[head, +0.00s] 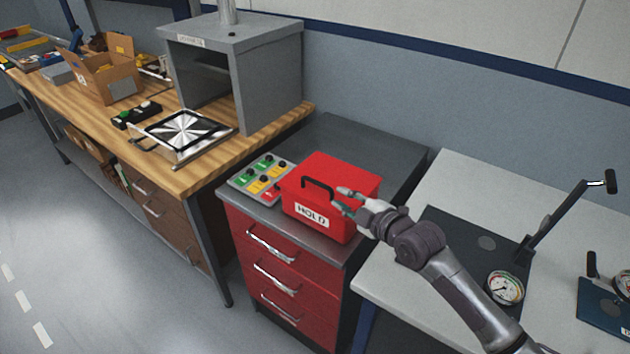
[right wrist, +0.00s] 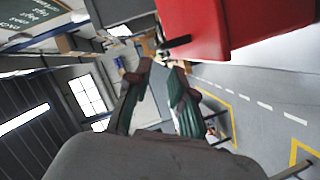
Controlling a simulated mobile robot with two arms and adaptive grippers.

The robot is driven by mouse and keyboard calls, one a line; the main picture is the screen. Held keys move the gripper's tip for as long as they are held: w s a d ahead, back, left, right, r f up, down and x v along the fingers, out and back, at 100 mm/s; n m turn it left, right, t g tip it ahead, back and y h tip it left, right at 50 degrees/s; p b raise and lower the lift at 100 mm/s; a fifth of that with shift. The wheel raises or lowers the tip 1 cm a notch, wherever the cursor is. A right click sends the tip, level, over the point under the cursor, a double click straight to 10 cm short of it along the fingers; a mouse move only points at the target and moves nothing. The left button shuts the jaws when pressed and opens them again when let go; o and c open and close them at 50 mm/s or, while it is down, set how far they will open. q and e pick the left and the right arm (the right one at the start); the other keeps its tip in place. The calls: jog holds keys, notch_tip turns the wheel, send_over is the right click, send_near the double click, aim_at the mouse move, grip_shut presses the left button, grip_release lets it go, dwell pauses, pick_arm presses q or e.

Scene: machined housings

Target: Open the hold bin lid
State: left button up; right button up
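The red hold bin (head: 345,220) stands on the dark top of a red drawer cabinet, with a white HOLD label on its front. Its lid (head: 345,172) looks shut, and a black handle (head: 317,184) sticks out at the front of it. My right gripper (head: 340,199) is at the bin's front right, with its fingers apart and pointing toward the handle. In the right wrist view the red bin (right wrist: 235,25) fills the upper right, and the dark handle (right wrist: 174,43) lies just beyond the fingertips (right wrist: 163,70). My left gripper is not in view.
A panel of green, yellow and red buttons (head: 264,178) lies left of the bin. A wooden bench with a grey box-shaped enclosure (head: 270,85) stands further left. A light table (head: 450,190) with a dial gauge (head: 505,288) and a lever stand is at the right.

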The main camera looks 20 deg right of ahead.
aim_at(320, 185)
jog(key=p+x, duration=0.1)
jog(key=x, duration=1)
jog(key=shift+w+a+f, duration=0.1)
jog(key=shift+w+a, duration=0.05)
jog(key=shift+w, duration=0.1)
jog(key=shift+c, duration=0.4)
grip_shut()
